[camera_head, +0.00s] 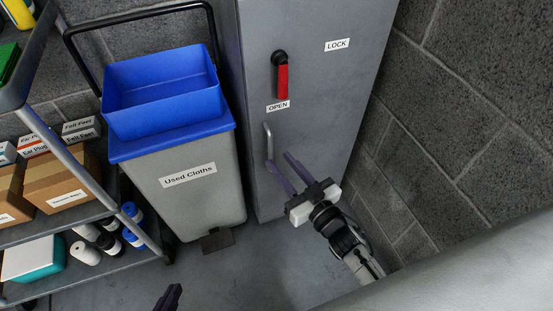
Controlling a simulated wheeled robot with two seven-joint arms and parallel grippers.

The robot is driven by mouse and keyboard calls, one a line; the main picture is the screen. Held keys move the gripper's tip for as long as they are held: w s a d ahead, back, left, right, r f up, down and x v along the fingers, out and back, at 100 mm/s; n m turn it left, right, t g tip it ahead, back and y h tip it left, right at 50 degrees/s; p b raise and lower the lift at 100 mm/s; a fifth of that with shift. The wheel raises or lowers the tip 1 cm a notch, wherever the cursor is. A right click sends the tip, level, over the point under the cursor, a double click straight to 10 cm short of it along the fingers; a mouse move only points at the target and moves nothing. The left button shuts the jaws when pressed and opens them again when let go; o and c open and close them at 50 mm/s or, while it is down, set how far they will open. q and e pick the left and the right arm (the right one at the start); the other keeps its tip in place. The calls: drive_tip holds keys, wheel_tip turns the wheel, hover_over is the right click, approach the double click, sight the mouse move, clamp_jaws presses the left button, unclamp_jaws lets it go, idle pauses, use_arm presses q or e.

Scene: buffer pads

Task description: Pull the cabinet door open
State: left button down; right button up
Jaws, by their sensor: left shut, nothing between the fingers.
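The grey cabinet (313,110) stands against the block wall, its door appearing closed. A red lever (282,80) on a black pivot hangs down toward the OPEN label (278,106); the LOCK label (337,45) is up to its right. Below is a light metal door handle (268,140), a vertical bar. My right gripper (278,159) is open, its two purple fingers apart, with the left fingertip by the handle's lower end. I cannot tell whether it touches. My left gripper (174,291) shows only its dark, shut fingertips at the bottom edge, away from the cabinet.
A grey bin (195,205) labelled Used Cloths, with a blue tray (163,92) on top, stands left of the cabinet. A shelf cart with boxes (62,180) and bottles is further left. A block wall (460,110) is close on the right. Floor in front is clear.

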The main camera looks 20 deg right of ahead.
sight(272, 152)
drive_tip(key=shift+x, duration=1.65)
clamp_jaws()
